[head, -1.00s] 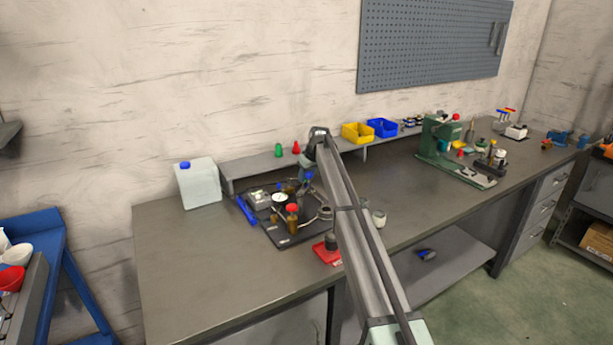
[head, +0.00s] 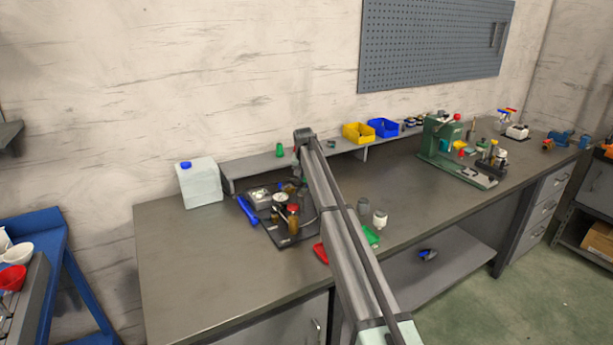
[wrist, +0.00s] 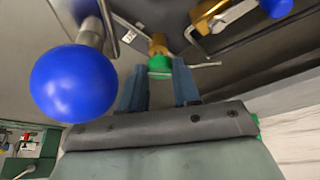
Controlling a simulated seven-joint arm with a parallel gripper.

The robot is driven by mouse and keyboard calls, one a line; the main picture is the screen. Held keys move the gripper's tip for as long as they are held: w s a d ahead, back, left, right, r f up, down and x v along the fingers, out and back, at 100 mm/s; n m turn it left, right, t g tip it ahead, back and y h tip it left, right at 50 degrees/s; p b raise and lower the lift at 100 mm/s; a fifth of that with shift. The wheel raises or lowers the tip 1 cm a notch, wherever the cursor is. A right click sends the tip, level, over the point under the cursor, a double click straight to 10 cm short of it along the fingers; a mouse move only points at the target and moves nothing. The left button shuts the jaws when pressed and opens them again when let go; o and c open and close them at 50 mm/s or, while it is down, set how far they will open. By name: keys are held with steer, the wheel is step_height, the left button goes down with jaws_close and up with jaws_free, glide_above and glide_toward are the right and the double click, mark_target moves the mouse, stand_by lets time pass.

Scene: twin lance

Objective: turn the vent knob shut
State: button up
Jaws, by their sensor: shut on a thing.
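In the wrist view my gripper (wrist: 160,79) has its two blue-grey fingers on either side of a small green knob (wrist: 160,67). The fingers are shut on it. The knob sits at the end of a brass fitting (wrist: 157,44), with thin metal rods beside it. I take this green knob for the vent knob; no label on it is readable. In the head view my arm hides the gripper and the knob, at the right side of the black board (head: 285,239) that carries the fittings.
A large blue ball on a metal stem (wrist: 72,84) stands close to the left finger. A brass part (wrist: 208,12) is at upper right. The board also carries a white dial (head: 281,197) and a brown bottle (head: 294,222). The bench (head: 200,270) is clear at front left.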

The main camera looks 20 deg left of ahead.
steer(key=shift+a+m+h, duration=0.15)
steer(key=shift+m+h, duration=0.45)
steer(key=shift+m, duration=1)
steer(key=o, duration=1)
steer(key=shift+o, duration=0.2)
steer(key=shift+r, duration=0.1)
steer(key=v, duration=1.3)
steer(key=shift+r, duration=0.3)
steer(key=shift+a, duration=0.15)
